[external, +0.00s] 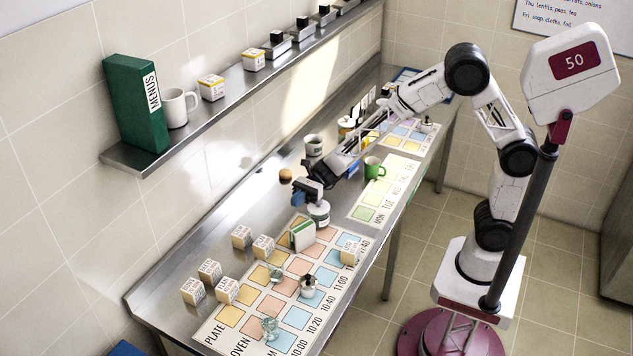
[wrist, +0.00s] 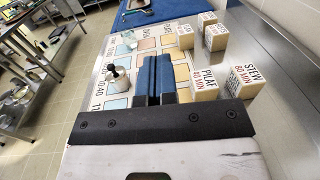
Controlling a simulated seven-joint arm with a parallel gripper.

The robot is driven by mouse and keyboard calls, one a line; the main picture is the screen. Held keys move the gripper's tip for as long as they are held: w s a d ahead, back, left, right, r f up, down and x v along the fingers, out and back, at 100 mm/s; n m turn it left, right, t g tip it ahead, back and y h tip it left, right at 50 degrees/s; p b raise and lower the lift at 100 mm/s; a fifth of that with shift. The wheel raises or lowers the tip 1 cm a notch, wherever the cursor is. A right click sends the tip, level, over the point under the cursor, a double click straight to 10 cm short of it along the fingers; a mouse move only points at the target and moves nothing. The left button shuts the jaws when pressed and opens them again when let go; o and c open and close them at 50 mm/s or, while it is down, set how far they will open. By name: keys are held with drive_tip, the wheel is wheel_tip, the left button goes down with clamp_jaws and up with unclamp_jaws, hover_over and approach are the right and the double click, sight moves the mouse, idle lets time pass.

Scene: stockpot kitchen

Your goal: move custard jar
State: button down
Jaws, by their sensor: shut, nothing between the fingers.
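My gripper (external: 299,196) is above the steel counter, over the upper end of the timetable board. In the wrist view its blue fingers (wrist: 154,78) are together with nothing between them. A white jar with a dark green band (external: 319,214) stands upright just beside and below my gripper in the external view; the gripper partly covers it. I cannot read a label, so I cannot tell if it is the custard jar. A small pale jar with a dark knobbed top (external: 308,287) stands on the board; it shows left of the fingers in the wrist view (wrist: 118,80).
The timetable board (external: 229,316) holds a green-and-white box (external: 302,235), glass pieces (external: 270,328) and a labelled cube (external: 350,252). Several labelled cubes (external: 209,270) stand at its left. A green mug (external: 374,168) and a white cup (external: 314,145) stand farther back. A shelf (external: 128,158) hangs above.

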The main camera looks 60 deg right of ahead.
drive_tip(key=shift+a, duration=0.75)
drive_tip(key=s+d+r+n+h, duration=0.3)
drive_tip(key=s+d+n+h, duration=0.6)
drive_tip(key=s+d, duration=0.8)
drive_tip(key=s+d+r+n+t+h, duration=0.1)
drive_tip(key=s+d+r+n+h, duration=0.3)
drive_tip(key=s+d+n+h, duration=0.5)
drive_tip(key=s+d, duration=0.8)
drive_tip(key=d, duration=0.3)
drive_tip(key=shift+s+d+r+n, duration=0.15)
drive_tip(key=shift+r+n, duration=0.05)
drive_tip(key=shift+n, duration=0.2)
